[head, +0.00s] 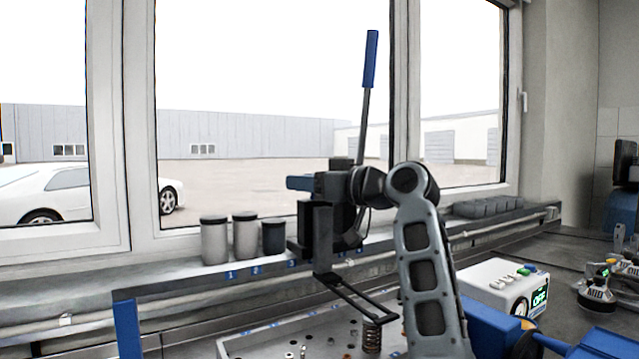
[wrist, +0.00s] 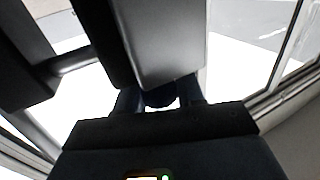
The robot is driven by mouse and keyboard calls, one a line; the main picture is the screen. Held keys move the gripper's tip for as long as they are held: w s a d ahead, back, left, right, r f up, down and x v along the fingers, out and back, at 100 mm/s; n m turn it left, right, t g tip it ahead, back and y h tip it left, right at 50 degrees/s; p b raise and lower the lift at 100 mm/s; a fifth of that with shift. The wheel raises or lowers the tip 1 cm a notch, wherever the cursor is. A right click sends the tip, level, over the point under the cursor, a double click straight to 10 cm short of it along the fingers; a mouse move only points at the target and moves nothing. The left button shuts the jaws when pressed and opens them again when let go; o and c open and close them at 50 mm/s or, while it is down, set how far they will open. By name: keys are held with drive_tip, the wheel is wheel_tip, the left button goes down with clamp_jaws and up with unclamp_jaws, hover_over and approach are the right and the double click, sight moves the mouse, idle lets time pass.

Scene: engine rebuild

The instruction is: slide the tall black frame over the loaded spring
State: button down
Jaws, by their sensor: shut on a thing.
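The tall black frame (head: 319,240) hangs upright in the head view, with a flat open fork (head: 350,300) reaching out low to the right. My gripper (head: 335,188) is shut on the frame's upper part; the fingertips are hard to make out against the dark parts. The spring (head: 372,336) stands upright below, at the tray's back right. The fork's far end appears at the spring's top; whether it touches or encircles it I cannot tell. In the wrist view, a large dark grey block (wrist: 155,45) fills the upper middle; the spring is not visible there.
A lever with a blue handle (head: 370,60) rises above the gripper. Three lidded cylinders (head: 245,236) stand on the sill shelf at left. The grey tray (head: 235,345) holds several small parts. A white box with a display (head: 500,285) is at right.

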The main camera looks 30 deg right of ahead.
drive_tip(key=shift+r, duration=0.1)
drive_tip(key=c, duration=0.8)
unclamp_jaws()
drive_tip(key=b+v, duration=0.1)
drive_tip(key=v, duration=0.6)
drive_tip(key=shift+s+d+b, duration=0.15)
drive_tip(key=shift+s+b, duration=0.15)
drive_tip(key=shift+s, duration=0.05)
